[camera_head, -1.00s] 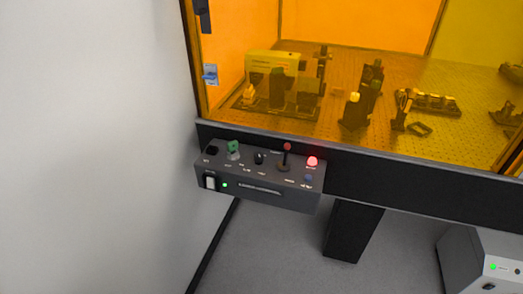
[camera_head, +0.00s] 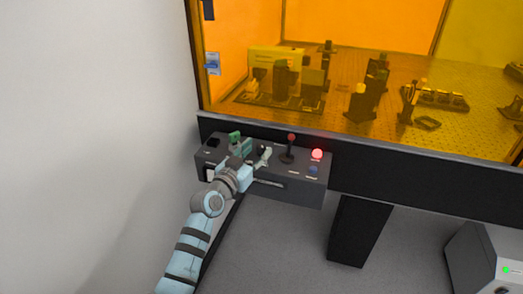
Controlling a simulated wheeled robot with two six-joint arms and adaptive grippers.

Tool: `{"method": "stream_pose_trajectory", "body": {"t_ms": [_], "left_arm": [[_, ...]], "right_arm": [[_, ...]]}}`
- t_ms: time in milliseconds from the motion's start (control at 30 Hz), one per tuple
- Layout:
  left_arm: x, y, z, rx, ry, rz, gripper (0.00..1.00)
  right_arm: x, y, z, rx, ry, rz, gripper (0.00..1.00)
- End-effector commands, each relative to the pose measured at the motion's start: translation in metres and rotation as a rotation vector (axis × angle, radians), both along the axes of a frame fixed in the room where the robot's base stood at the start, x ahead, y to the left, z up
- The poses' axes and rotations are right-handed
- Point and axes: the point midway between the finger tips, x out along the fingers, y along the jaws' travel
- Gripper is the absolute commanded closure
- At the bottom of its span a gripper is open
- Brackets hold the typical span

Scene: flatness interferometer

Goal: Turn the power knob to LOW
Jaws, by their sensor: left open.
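A dark grey control box (camera_head: 310,187) is fixed under the front edge of the enclosure. The small black power knob (camera_head: 262,148) is on its top, between a green key-like switch (camera_head: 235,138) and a red-tipped lever (camera_head: 289,150). My left gripper (camera_head: 254,152) reaches the box from below left, open, with its fingertips spread close to the knob. One finger covers part of the knob, so I cannot tell whether they touch or where the knob points. The knob's labels are too small to read. My right gripper is out of view.
A red lit lamp (camera_head: 317,154) and a blue button (camera_head: 313,169) are on the box's right side. An amber-windowed enclosure with optics stands behind it. A white wall is on the left; a black leg (camera_head: 358,230) stands below.

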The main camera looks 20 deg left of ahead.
Motion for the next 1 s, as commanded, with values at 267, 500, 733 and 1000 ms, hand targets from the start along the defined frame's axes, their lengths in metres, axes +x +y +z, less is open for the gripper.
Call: {"method": "stream_pose_trajectory", "body": {"t_ms": [267, 500, 733, 1000], "left_arm": [[0.032, -0.008, -0.001, 0.000, 0.000, 0.000, 0.55], [0.034, -0.009, 0.000, 0.000, 0.001, 0.000, 0.55], [0.034, -0.008, -0.001, 0.000, 0.001, 0.000, 0.91], [0.035, -0.007, -0.004, -0.002, -0.003, -0.021, 1.00]], "right_arm": [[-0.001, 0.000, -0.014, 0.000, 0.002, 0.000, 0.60], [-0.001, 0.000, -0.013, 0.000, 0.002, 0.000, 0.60], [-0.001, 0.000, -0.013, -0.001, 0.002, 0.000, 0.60], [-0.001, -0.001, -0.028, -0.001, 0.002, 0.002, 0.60]]}}
